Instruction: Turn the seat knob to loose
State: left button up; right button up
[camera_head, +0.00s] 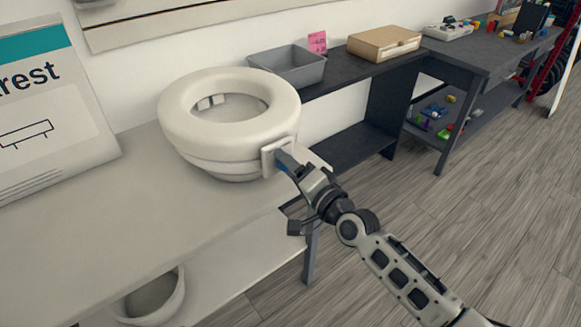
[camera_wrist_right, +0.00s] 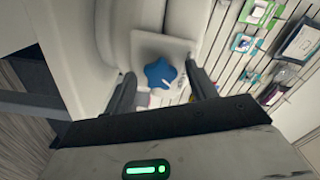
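The seat is a thick white ring (camera_head: 185,115) on the light worktop at the left. A square white plate (camera_head: 270,158) sticks out from its near right side. My right gripper (camera_head: 290,165) is at the knob. Its two dark fingers are apart, one on each side of the knob, with gaps visible in the wrist view. Any marking for loose cannot be read. My left gripper is out of view.
A grey bin (camera_head: 290,66) and a cardboard box (camera_head: 384,42) stand on the dark bench behind. A sign board (camera_head: 50,120) is at the left. A white bucket (camera_head: 152,300) is on the shelf below. The floor at the right is clear.

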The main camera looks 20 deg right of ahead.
jog(key=v, duration=1.6)
jog(key=s+a+f+n+g+h+p, duration=0.2)
jog(key=s+a+f+n+g, duration=0.4)
jog(key=n, duration=0.5)
notch_tip(320, 180, down, 3)
jog(key=shift+s+a+f+n+h+p, duration=0.1)
jog(key=shift+s+a+n+h+p, duration=0.25)
jog(key=shift+s+a, duration=0.75)
